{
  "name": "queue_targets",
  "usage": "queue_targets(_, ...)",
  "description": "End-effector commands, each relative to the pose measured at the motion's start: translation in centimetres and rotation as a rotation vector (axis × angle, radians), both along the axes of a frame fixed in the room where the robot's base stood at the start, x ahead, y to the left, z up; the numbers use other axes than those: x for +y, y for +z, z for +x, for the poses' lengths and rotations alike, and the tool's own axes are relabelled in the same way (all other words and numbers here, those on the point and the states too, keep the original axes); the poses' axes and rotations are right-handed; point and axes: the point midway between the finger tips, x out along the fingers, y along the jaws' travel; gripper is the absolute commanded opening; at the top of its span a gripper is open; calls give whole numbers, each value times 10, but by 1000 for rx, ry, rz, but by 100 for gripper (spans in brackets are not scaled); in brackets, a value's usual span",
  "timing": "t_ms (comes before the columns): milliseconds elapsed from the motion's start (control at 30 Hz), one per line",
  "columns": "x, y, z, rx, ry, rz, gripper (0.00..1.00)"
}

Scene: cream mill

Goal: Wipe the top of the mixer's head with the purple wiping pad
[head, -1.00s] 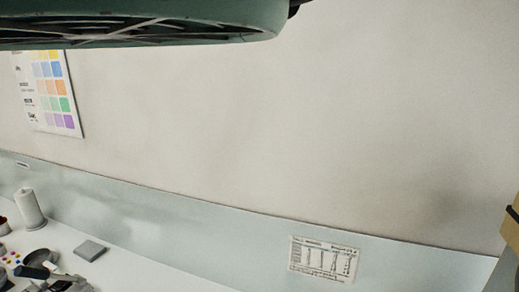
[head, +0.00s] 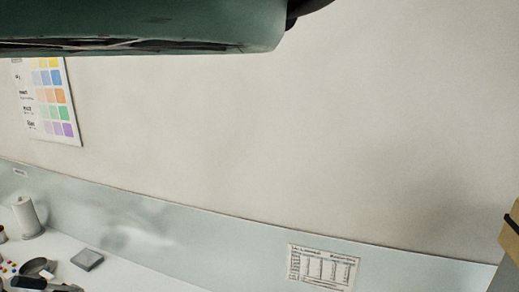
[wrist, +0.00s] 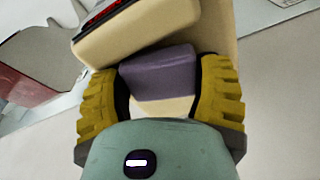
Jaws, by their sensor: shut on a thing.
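In the wrist view my gripper (wrist: 160,80) has its yellow ridged fingers on both sides of the purple wiping pad (wrist: 158,68), shut on it. A cream-coloured body with a dark and red strip, which looks like part of the mixer (wrist: 135,32), is just beyond the pad. It lies close to the pad, but I cannot tell whether they touch. A cream patch also shows just below the pad, between the fingers. The mixer's full shape is cut off, and the top of its head cannot be made out clearly. The head view shows neither pad nor gripper.
In the head view a white roll (head: 27,216), a grey block (head: 87,259) and dark items (head: 38,267) stand on the counter at lower left. A colour chart (head: 48,100) and a printed table (head: 322,268) are on the wall. A tan object (head: 511,235) is at the right edge.

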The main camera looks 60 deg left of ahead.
Motion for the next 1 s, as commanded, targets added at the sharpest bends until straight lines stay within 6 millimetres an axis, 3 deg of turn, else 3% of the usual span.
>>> queue_targets(700, 33, 2, 37, -13, 19, 8, 38)
queue_targets(1000, 36, -5, 41, -15, 21, 5, 38)
